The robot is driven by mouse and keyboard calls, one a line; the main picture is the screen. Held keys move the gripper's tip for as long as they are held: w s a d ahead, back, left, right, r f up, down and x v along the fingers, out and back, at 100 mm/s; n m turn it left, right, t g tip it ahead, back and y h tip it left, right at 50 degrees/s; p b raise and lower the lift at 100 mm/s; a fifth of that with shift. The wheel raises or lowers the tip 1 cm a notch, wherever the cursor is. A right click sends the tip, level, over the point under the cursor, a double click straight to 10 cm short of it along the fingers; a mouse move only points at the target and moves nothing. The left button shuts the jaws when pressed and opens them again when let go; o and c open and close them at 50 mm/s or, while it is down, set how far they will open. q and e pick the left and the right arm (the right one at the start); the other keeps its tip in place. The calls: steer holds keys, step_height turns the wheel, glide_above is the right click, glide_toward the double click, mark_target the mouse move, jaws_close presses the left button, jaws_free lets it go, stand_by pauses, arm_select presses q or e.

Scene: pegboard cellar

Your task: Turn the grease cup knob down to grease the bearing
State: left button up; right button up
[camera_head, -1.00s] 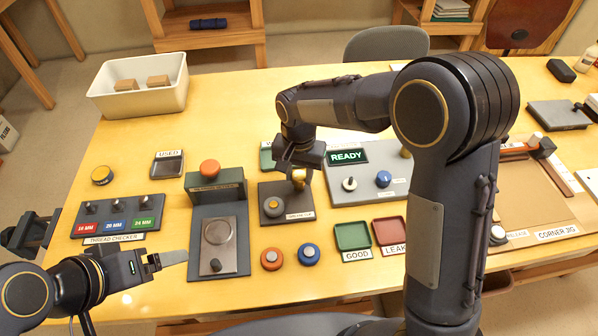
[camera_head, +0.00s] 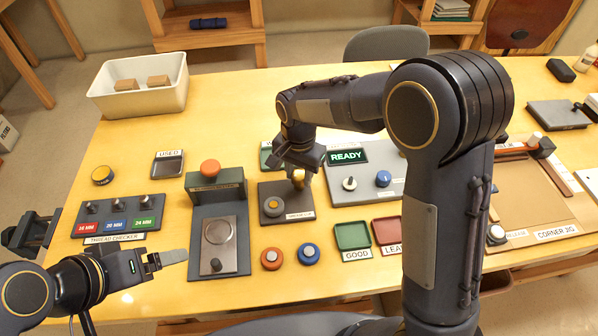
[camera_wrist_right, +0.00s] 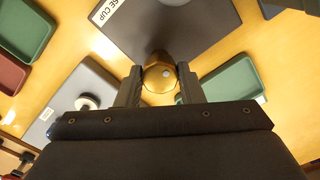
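The grease cup fixture is a dark plate (camera_head: 304,207) with a label, in the middle of the table in the head view. A brass knob (camera_head: 298,178) stands at its back right, partly covered by my right gripper (camera_head: 300,169). A round dark part with an orange centre (camera_head: 273,206) sits at its front left. In the right wrist view the brass knob (camera_wrist_right: 160,78) lies between the two fingers of my right gripper (camera_wrist_right: 160,85), which appear to touch its sides. My left gripper (camera_head: 153,262) is at the lower left, away from the fixture; its finger gap is not clear.
A press-like stand with an orange top (camera_head: 210,168) is left of the fixture. Green (camera_head: 352,236) and red (camera_head: 388,231) trays and a READY panel (camera_head: 347,156) are to the right.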

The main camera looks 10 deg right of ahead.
mark_target(300, 175)
steer(key=o, duration=0.4)
step_height(300, 175, up, 8)
steer(key=shift+f, duration=0.1)
stand_by(0.4)
steer(key=shift+d, duration=0.1)
steer(key=s+d+r+n+t+y, duration=0.3)
steer(key=s+d+r+y, duration=0.15)
steer(key=s+d, duration=1)
steer(key=s+n+t, duration=0.1)
steer(key=s, duration=0.2)
steer(key=s+f+t, duration=0.1)
steer(key=s, duration=0.2)
steer(key=s+n, duration=0.1)
steer(key=s, duration=0.2)
steer(key=shift+a+f+n+t+h, duration=0.3)
steer(key=shift+a+f+t+h, duration=0.05)
steer(key=shift+a+f+t, duration=0.05)
